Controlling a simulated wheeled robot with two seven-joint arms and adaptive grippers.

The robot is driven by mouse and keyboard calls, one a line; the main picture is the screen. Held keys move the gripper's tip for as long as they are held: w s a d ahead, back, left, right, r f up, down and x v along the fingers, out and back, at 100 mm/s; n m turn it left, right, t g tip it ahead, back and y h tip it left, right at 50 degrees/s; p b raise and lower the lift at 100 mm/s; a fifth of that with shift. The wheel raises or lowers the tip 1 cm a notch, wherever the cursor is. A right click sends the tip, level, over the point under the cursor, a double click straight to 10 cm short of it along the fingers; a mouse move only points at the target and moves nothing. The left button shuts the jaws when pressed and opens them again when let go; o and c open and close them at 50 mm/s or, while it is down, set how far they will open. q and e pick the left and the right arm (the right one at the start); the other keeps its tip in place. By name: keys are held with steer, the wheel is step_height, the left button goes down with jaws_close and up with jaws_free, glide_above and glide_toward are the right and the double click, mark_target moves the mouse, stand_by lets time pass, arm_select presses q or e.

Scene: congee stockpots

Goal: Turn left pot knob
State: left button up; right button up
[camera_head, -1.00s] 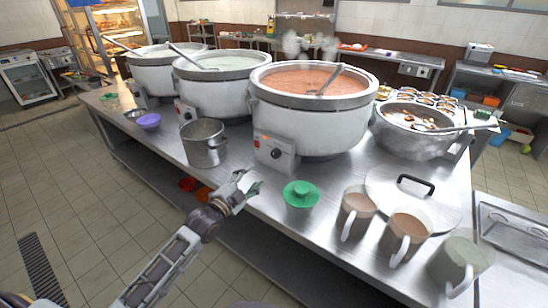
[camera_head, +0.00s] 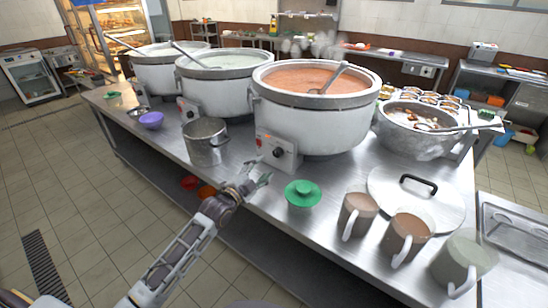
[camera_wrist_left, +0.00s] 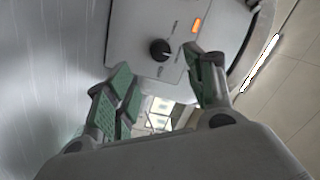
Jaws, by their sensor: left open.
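Three large white stockpots stand in a row on the steel table: the far left pot (camera_head: 157,73), the middle pot (camera_head: 212,90) and the near pot (camera_head: 312,125) with orange-red congee. The near pot's control box (camera_head: 291,154) has a black knob (camera_head: 279,152) and an orange light. The same knob (camera_wrist_left: 160,49) shows upright in the left wrist view, between and beyond the fingertips. My left gripper (camera_head: 259,178) is open and empty, just in front of and below that box, apart from the knob. The middle pot's box (camera_head: 187,112) is farther left. My right gripper is not seen.
Several mugs (camera_head: 407,236) and a large lid (camera_head: 440,200) lie to the right. A purple bowl (camera_head: 151,120) is at left.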

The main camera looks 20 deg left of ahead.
mark_target(276, 155)
arm_select(q)
steer(key=shift+x, duration=3.3)
steer(key=shift+b+x, duration=0.3)
steer(key=shift+x, duration=1)
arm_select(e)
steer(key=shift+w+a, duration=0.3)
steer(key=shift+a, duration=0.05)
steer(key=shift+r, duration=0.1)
arm_select(q)
steer(key=c, duration=1)
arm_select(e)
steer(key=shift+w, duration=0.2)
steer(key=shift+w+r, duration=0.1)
